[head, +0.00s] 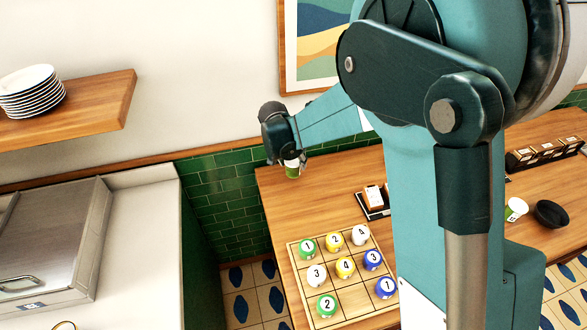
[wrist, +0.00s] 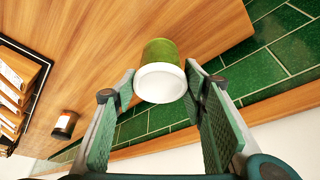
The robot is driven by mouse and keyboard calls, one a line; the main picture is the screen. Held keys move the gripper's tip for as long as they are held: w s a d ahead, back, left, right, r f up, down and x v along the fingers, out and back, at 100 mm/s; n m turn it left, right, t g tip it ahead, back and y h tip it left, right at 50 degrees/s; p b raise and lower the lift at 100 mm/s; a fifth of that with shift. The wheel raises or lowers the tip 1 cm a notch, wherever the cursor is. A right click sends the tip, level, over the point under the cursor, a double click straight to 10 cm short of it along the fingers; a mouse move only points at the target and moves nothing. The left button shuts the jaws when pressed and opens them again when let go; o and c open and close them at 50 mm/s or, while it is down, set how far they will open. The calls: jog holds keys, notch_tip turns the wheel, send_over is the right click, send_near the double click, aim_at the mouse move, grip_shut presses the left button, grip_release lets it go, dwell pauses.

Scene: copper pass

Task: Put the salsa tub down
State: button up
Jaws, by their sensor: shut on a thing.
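The salsa tub is a small green tub with a white end; in the wrist view the tub (wrist: 161,54) sits between the two fingers of my gripper (wrist: 160,84), white end toward the camera. My gripper is shut on it near the fingertips. In the head view my gripper (head: 287,152) is at the back left of the wooden table (head: 330,180), with the green tub (head: 292,171) just below it. I cannot tell whether the tub touches the tabletop.
A wooden board (head: 297,276) with several numbered balls lies at the table's front. A dark tray with boxes (head: 373,197) stands behind it. A white-green cup (head: 516,208) and dark bowl (head: 551,214) are at right. Green tiled wall (head: 222,190) borders the table. Tabletop around the tub looks clear.

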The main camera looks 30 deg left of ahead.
jog(key=shift+f, duration=0.2)
jog(key=shift+f, duration=1.75)
jog(key=shift+f, duration=0.15)
jog(key=o, duration=1)
jog(key=v, duration=1.2)
